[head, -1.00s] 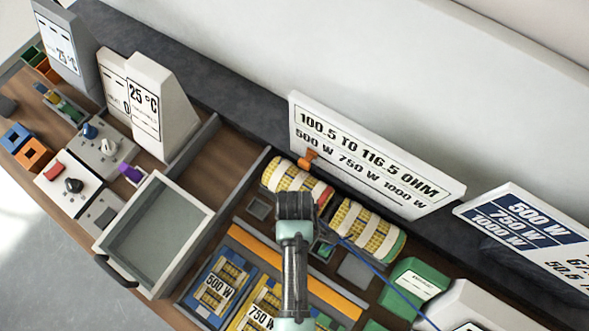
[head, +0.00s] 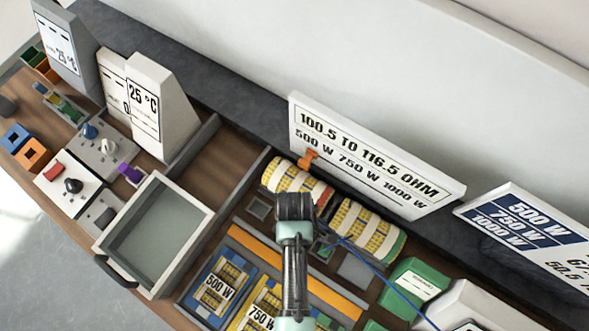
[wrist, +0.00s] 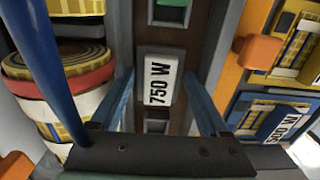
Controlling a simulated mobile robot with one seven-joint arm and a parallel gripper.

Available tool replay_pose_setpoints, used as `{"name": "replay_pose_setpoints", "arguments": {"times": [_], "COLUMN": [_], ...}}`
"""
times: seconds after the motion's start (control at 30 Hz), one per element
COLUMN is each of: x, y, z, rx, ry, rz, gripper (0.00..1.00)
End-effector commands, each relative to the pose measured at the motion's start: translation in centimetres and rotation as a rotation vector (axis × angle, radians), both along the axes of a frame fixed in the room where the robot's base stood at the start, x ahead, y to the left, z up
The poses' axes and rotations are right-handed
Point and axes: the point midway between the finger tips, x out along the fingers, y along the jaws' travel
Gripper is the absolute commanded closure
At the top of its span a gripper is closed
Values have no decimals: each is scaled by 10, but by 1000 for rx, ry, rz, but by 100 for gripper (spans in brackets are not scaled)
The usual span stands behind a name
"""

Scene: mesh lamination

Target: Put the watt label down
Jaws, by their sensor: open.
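My gripper (wrist: 158,92) is open, with one blue finger on each side of the label and a gap showing on both sides. In the head view my gripper (head: 295,207) is over the bench beside the mesh rolls, and the label is hidden there. Whether the label's underside fully touches the strip is hard to tell.
Yellow mesh rolls (head: 366,230) stand close behind my gripper; one roll (wrist: 60,65) is near the left finger. An orange bar (head: 300,275) and the blue 500 W tray (head: 200,290) lie in front. A grey open tray (head: 195,262) is to the left.

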Motion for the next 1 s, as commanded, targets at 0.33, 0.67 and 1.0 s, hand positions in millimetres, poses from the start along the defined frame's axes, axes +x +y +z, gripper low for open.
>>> {"name": "replay_pose_setpoints", "arguments": {"times": [0.33,0.67,1.0], "x": [1,1,0], "y": [0,0,0], "z": [52,109,121], "rx": [0,-1,0], "ry": [-5,-3,0], "rz": [1,1,0], "gripper": [21,21,21]}}
